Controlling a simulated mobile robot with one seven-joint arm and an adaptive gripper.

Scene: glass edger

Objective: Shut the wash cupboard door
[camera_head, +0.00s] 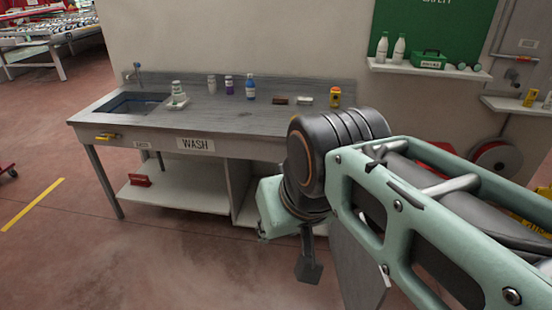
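The wash bench (243,150) has a grey top and a "WASH" label on its front. Its white cupboard (233,188) is under the right half, largely hidden by my arm. A grey upright panel (357,262), which looks like the cupboard door standing open, juts out towards me below my arm. My gripper (308,268) points down just left of this panel, in front of the cupboard. Only a dark finger part of it shows; the rest is behind my wrist. I cannot tell whether it touches the panel or whether it is open or shut.
A sink (135,103) is at the bench's left end. Several bottles, including a blue one (250,88), stand on the top. A red item (139,180) lies on the low shelf. Wall shelves and a reel (496,160) are at the right. The floor at front left is clear.

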